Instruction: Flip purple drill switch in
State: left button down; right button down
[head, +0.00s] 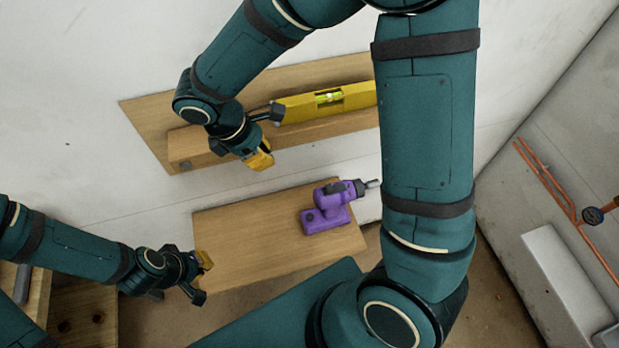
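The purple drill (322,219) lies on a wooden board (235,240) at the lower middle, near the board's right end. Its grey-tipped nose points right toward my large teal arm link. A dark part shows on its top, but I cannot tell whether this is the switch or how it is set. My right gripper (268,137) is open and empty above and left of the drill, in front of the upper shelf. My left gripper (204,280) is open and empty beside the board's left edge, well apart from the drill.
A yellow spirit level (330,103) lies on the upper wooden shelf (150,118), just right of my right gripper. A wooden piece with holes (85,318) stands at lower left. A white radiator panel (565,285) and orange pipes (545,178) are at right. The board left of the drill is clear.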

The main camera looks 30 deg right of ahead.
aim_at(328, 185)
jog(key=shift+s, duration=0.15)
jog(key=d+b+x, duration=0.1)
jog(key=x, duration=0.6)
jog(key=b+x, duration=0.2)
jog(key=x, duration=0.5)
jog(key=d+r+b+x, duration=0.1)
jog(key=b+x, duration=0.1)
jog(key=x, duration=0.5)
jog(key=shift+s+d, duration=0.3)
jog(key=shift+d, duration=0.5)
jog(key=shift+s, duration=0.1)
jog(key=d, duration=0.3)
jog(key=shift+s+d+b, duration=0.2)
jog(key=shift+s+b, duration=0.15)
jog(key=shift+b, duration=0.05)
jog(key=shift+a, duration=0.1)
